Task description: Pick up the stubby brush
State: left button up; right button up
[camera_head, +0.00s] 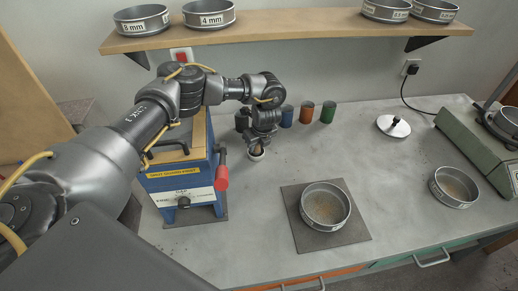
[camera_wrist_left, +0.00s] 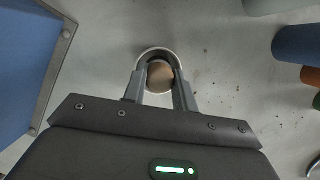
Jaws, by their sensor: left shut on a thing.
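My left gripper (camera_head: 259,146) points down at the bench, just right of the blue machine. A small, pale, round-rimmed thing with a brown middle shows at its fingertips (camera_head: 257,155). In the left wrist view the two fingers of my left gripper (camera_wrist_left: 160,88) are closed around a round brown top, which I take to be the stubby brush (camera_wrist_left: 160,76). A pale ring (camera_wrist_left: 157,52) surrounds the brown top; I cannot tell whether it is a cup or part of the brush. The bristles are hidden. My right gripper is not in view.
A blue machine (camera_head: 180,185) with a red handle stands close left of my gripper. Blue (camera_head: 287,116), orange (camera_head: 307,112) and green (camera_head: 328,112) cups stand behind. A sieve (camera_head: 325,206) sits on a dark mat (camera_head: 350,238). The shelf (camera_head: 290,24) overhangs the back.

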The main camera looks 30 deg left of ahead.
pick_arm(q)
jog(key=shift+r, duration=0.1)
jog(key=shift+r+b, duration=0.5)
jog(key=shift+r, duration=0.1)
jog(key=s+d+r+b, duration=0.1)
jog(key=s+d+r, duration=0.4)
jog(key=d+r, duration=0.6)
jog(key=shift+d+r, duration=0.3)
jog(key=shift+d, duration=0.75)
